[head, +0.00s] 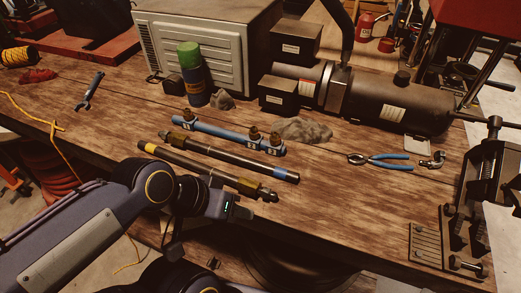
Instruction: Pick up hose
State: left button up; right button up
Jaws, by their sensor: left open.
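Three hoses lie side by side on the wooden bench. The rear one is a blue hose (222,131) with metal fittings. The middle one is a black hose with a blue band (235,158) and a brass-coloured fitting at its left end. The front one is a black hose with a yellow band (180,160) and a brass-coloured fitting at its right end. My left gripper (214,182) is open at the front hose, over its right half. It hides part of that hose; I cannot tell whether it touches. My right gripper is not in view.
A large vented metal box (215,45) and a black cylindrical machine (385,100) stand behind the hoses. Blue-handled pliers (385,161), a wrench (90,90) and a grey rag (302,130) lie on the bench (330,215). A vise-like press (485,175) stands at right.

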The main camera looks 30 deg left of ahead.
aim_at(176, 138)
jog(key=j+u, duration=0.1)
jog(key=u, duration=0.3)
jog(key=j+u, duration=0.1)
jog(key=u, duration=0.3)
jog(key=j+u, duration=0.1)
jog(key=u, duration=0.3)
jog(key=i+j+z, duration=0.2)
jog(key=j, duration=0.35)
jog(key=i+j+z, duration=0.2)
jog(key=j, duration=0.35)
jog(key=j+z, duration=0.2)
jog(key=j, duration=0.35)
jog(key=j+z, duration=0.2)
jog(key=j, duration=0.4)
jog(key=i, duration=0.05)
